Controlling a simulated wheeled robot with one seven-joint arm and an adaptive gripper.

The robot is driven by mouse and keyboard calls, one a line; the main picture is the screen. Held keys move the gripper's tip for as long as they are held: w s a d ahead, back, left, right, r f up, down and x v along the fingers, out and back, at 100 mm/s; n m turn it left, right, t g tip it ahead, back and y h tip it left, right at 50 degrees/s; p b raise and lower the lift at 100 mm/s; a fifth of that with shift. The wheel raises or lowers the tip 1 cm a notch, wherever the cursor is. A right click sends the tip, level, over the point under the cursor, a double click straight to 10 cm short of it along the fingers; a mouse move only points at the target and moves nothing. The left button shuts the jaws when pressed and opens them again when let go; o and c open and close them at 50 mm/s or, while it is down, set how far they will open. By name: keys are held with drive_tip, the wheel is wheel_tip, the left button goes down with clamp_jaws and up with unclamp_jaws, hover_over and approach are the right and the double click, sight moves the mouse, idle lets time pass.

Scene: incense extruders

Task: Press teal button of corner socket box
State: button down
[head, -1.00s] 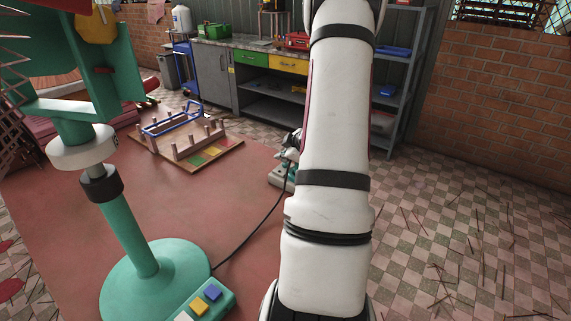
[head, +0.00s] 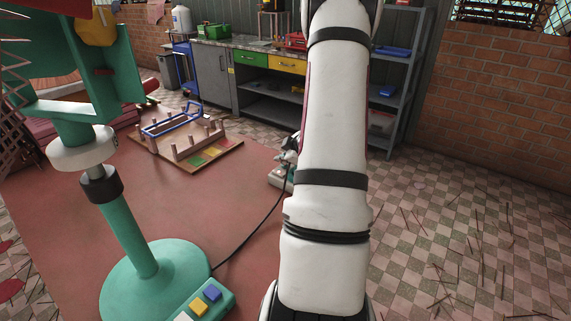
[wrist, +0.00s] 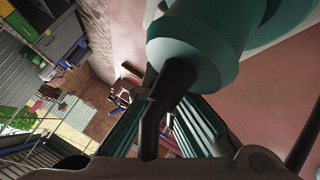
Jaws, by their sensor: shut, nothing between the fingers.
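In the head view, a small pale and teal box (head: 279,178) sits on the floor at the end of a black cable, mostly hidden by my arm. I take it to be the corner socket box. Its teal button cannot be made out there. In the wrist view, a large teal rounded part (wrist: 192,58) with a dark cylindrical piece below it fills the upper middle, very close to my gripper (wrist: 150,92). I cannot tell whether it is the button. My gripper is shut and empty; whether its tips touch the teal part is unclear.
A teal machine stand (head: 132,240) with coloured buttons on its base stands at left. The black cable (head: 250,233) crosses the red floor. A pegged wooden board (head: 222,163) lies behind. A workbench and grey shelf stand at the back; tiled floor at right has scattered sticks.

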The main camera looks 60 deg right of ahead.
sight(284, 166)
drive_tip(key=shift+s+r+p, duration=0.1)
drive_tip(key=shift+r+p, duration=0.25)
drive_tip(key=shift+p, duration=0.05)
wheel_tip(284, 166, up, 6)
drive_tip(key=p, duration=0.5)
drive_tip(key=shift+p, duration=0.4)
idle(0.5)
